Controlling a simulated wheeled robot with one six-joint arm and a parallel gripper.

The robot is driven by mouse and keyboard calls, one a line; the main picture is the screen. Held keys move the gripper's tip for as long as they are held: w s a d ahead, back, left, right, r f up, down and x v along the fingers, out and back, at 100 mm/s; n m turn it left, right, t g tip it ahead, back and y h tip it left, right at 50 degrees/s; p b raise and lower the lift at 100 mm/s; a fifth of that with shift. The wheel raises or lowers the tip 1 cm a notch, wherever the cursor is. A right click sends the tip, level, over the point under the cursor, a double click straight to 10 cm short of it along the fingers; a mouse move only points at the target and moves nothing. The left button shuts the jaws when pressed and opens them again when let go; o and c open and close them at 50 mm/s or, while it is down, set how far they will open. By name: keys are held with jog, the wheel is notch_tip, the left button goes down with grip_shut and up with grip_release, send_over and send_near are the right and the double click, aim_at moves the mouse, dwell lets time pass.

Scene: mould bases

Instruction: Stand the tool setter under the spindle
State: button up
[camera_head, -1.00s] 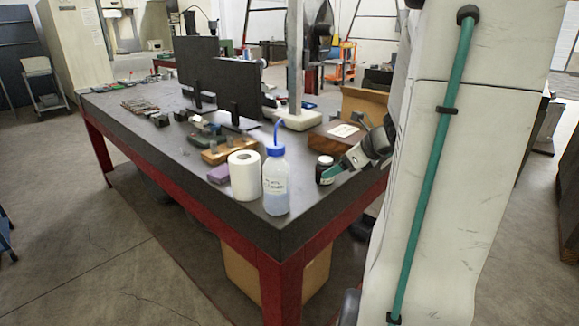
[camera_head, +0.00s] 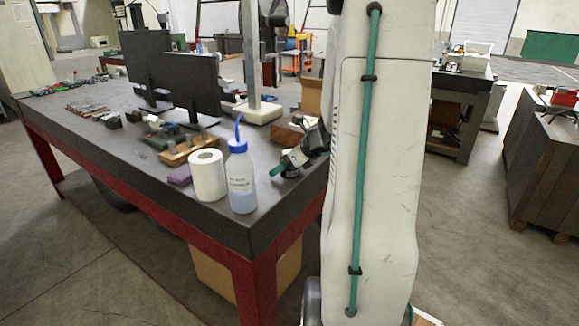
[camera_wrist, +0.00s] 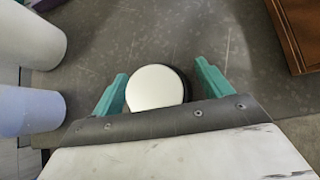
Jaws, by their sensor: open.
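A short round cylinder with a pale, flat top and dark side, apparently the tool setter (camera_wrist: 156,88), stands upright between my gripper's teal fingers in the wrist view. I cannot make out a spindle for certain; an upright column (camera_head: 252,60) on a white base stands farther back.
A white paper roll (camera_head: 207,176) and a blue-capped bottle (camera_head: 241,182) stand left of my gripper on the dark table (camera_head: 110,152). A brown wooden box (camera_head: 288,133) is behind it. Two black monitors and small blocks lie farther left.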

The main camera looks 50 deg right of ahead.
jog(key=shift+r, duration=0.1)
grip_shut()
